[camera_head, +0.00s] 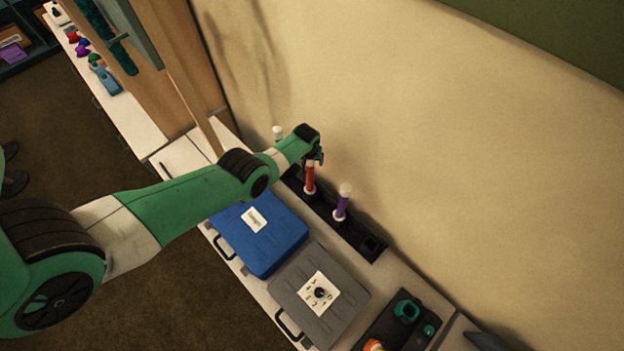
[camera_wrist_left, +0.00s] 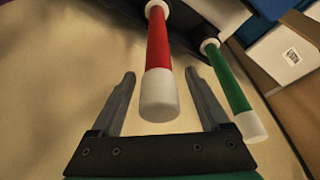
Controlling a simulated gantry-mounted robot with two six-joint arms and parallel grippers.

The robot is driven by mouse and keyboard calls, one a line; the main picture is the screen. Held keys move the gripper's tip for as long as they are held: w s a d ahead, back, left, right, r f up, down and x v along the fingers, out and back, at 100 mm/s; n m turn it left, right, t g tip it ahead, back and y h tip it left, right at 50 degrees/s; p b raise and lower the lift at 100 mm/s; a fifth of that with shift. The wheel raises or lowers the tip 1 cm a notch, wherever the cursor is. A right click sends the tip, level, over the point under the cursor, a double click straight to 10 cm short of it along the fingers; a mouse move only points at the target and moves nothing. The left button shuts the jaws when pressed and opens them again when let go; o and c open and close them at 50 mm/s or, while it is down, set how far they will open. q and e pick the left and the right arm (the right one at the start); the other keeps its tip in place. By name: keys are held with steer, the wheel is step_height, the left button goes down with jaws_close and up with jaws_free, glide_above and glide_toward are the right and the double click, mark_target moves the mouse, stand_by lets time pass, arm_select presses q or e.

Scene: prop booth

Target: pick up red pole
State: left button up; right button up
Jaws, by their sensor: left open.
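The red pole (camera_head: 309,178) has white ends and stands upright in a black holder (camera_head: 363,241) along the wall. In the left wrist view the red pole (camera_wrist_left: 159,58) runs between the two fingers, its white end (camera_wrist_left: 159,97) nearest the camera. My left gripper (camera_head: 315,161) is at the top of the red pole in the head view. Its jaws (camera_wrist_left: 160,80) are open, one finger on each side of the pole, with gaps showing. My right gripper is not in view.
A purple pole (camera_head: 341,203) stands in the holder beside the red one. A green pole (camera_wrist_left: 231,82) is close by in the left wrist view. A blue case (camera_head: 258,233) and a grey case (camera_head: 319,295) lie in front. The wall is close behind.

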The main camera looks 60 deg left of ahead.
arm_select(q)
jaws_close()
stand_by(1.3)
